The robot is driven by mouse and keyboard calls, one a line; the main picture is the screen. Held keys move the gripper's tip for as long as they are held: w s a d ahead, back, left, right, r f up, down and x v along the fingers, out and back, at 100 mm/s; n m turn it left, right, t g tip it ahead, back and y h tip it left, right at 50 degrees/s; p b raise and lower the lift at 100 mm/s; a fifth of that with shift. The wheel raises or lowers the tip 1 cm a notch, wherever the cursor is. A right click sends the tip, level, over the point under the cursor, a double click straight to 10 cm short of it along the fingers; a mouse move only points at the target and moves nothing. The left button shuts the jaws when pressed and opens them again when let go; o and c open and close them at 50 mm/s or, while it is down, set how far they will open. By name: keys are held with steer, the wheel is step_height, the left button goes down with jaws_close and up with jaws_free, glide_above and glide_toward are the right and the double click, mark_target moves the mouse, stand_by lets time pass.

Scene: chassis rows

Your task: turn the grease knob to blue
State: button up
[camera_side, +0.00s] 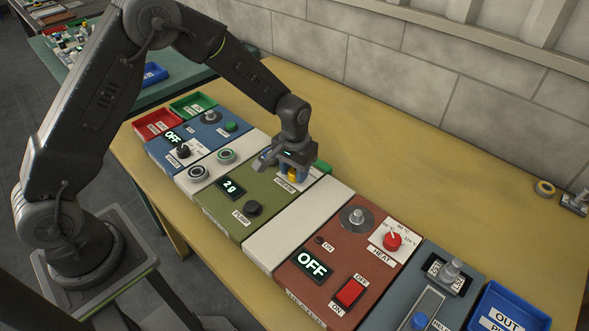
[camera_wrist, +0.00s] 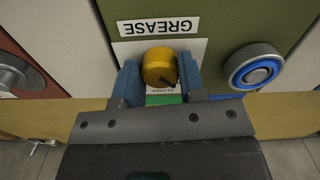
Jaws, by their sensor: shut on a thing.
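The grease knob is a yellow round knob (camera_wrist: 159,66) on the olive panel (camera_side: 246,198). It is in the upper middle of the wrist view, below the upside-down GREASE label (camera_wrist: 159,26). My gripper (camera_wrist: 160,75) is shut on it, one blue finger on each side. A dark mark shows on the knob's lower right side. In the side view my gripper (camera_side: 289,165) comes down over the knob, and only a bit of yellow shows.
A blue-ringed round part (camera_wrist: 254,69) sits right of the knob in the wrist view. The olive panel also has a display reading 2 g (camera_side: 230,187) and a black PUMP knob (camera_side: 253,208). A red-brown HEAT panel (camera_side: 325,240) lies to the right, a blue panel (camera_side: 212,136) to the left.

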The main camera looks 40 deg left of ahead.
steer(key=shift+n, duration=0.7)
steer(key=o, duration=0.9)
steer(key=shift+r, duration=0.1)
step_height(320, 180, up, 14)
steer(key=shift+f, duration=0.2)
